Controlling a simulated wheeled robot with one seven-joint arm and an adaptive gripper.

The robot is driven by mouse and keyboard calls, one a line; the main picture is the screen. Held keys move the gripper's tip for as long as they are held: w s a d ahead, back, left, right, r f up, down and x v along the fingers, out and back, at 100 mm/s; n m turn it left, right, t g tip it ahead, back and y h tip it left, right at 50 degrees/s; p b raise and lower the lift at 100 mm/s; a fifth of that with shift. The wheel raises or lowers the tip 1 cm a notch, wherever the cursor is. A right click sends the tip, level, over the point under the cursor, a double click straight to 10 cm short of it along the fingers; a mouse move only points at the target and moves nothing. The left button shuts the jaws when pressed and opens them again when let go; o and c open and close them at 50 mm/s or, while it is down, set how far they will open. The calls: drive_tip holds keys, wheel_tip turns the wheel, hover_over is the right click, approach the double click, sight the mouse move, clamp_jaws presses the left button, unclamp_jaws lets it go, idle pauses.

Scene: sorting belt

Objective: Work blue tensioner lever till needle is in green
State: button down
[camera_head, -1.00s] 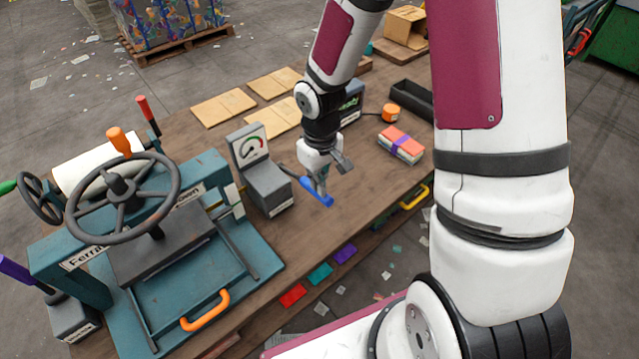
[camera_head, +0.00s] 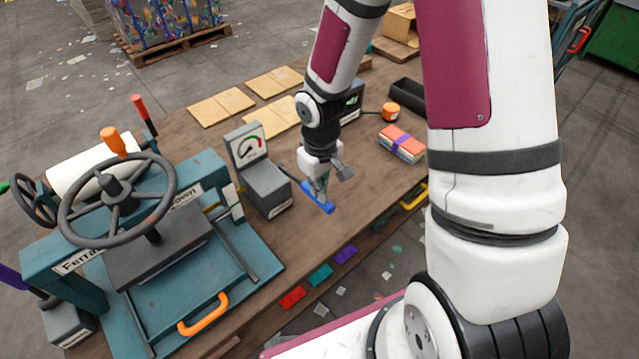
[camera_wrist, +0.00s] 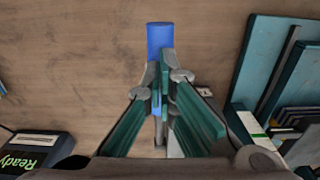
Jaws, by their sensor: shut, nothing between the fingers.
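The blue lever handle (camera_head: 318,198) sticks out from the right side of the grey tensioner box (camera_head: 264,187) over the table. The white gauge (camera_head: 248,147) with a green and red arc stands on the box; its needle is too small to read surely. My gripper (camera_head: 322,190) is at the handle, fingers pointing down. In the wrist view, the blue handle (camera_wrist: 160,40) extends beyond my closed fingertips (camera_wrist: 162,82), and a bit of blue shows beside the left finger. The fingers are shut with nothing between them; whether they touch the handle is unclear.
A teal press (camera_head: 190,270) with a black handwheel (camera_head: 118,200) and orange handle stands left. Behind my gripper are a dark display box (camera_head: 352,100) reading "Ready" in the wrist view and an orange button (camera_head: 390,112). Strapped cards (camera_head: 402,144) lie right. Wooden table shows between.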

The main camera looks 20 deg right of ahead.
drive_tip(key=shift+f+b, duration=0.85)
drive_tip(key=shift+f, duration=0.8)
drive_tip(key=shift+r, duration=0.1)
drive_tip(key=shift+s+r+p, duration=0.1)
drive_tip(key=shift+r+p, duration=1.6)
drive_tip(key=shift+r, duration=0.85)
wheel_tip(320, 180, up, 9)
drive_tip(key=p, duration=0.4)
drive_tip(key=shift+f, duration=0.1)
drive_tip(key=shift+f+n+b, duration=0.8)
drive_tip(key=shift+n+b, duration=0.2)
drive_tip(key=shift+n, duration=1)
drive_tip(key=shift+f+n+b, duration=0.85)
drive_tip(key=shift+n+b, duration=0.15)
drive_tip(key=shift+n, duration=1)
drive_tip(key=shift+f+n+b, duration=0.8)
drive_tip(key=shift+n+b, duration=0.2)
drive_tip(key=shift+n, duration=1)
